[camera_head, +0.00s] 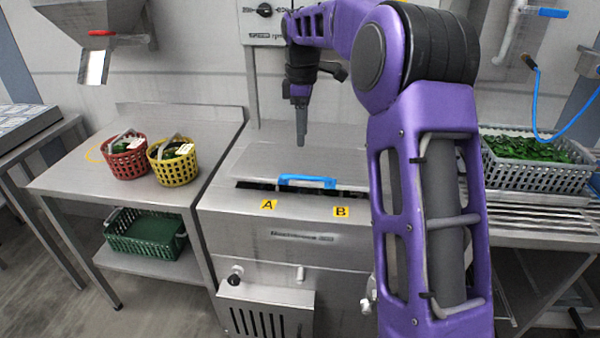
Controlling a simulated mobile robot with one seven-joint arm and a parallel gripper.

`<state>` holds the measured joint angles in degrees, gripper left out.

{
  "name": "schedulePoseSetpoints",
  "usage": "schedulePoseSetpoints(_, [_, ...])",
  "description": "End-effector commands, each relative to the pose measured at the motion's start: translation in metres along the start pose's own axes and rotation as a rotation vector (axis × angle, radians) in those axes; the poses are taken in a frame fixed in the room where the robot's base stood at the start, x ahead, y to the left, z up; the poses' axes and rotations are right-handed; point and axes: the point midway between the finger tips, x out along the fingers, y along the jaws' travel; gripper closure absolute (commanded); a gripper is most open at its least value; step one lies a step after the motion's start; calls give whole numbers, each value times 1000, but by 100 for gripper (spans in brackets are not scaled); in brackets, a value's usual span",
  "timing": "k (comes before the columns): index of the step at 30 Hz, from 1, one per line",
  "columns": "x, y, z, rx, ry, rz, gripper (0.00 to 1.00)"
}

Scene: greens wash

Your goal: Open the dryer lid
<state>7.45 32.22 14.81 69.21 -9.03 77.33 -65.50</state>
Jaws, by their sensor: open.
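The dryer (290,255) is a steel box in the middle, with yellow labels A and B on its top front. Its flat steel lid (265,160) lies closed or nearly so; a dark slot shows along its front edge. A blue handle (306,182) sits at the lid's front edge. My gripper (301,140) points down above the lid, behind the handle and apart from it. It is empty and seen nearly edge-on, so the gap between its fingers hardly shows. My purple arm hides the dryer's right side.
A red basket (126,174) and a yellow basket (186,172) with greens stand on the left steel table (70,178). A green crate (145,246) is on its lower shelf. A grey crate (515,184) of greens stands at right. A control dial (264,10) is on the back wall.

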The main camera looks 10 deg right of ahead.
Motion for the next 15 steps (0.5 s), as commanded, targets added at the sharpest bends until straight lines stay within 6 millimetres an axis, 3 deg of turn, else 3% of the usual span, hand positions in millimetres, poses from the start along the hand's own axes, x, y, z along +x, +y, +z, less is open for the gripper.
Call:
schedulePoseSetpoints(1, [16, -1, 0, 0, -1, -4, 53])
schedulePoseSetpoints(9, [74, -1, 0, 1, 0, -3, 53])
schedulePoseSetpoints(15, [104, 0, 0, 0, 0, -1, 53])
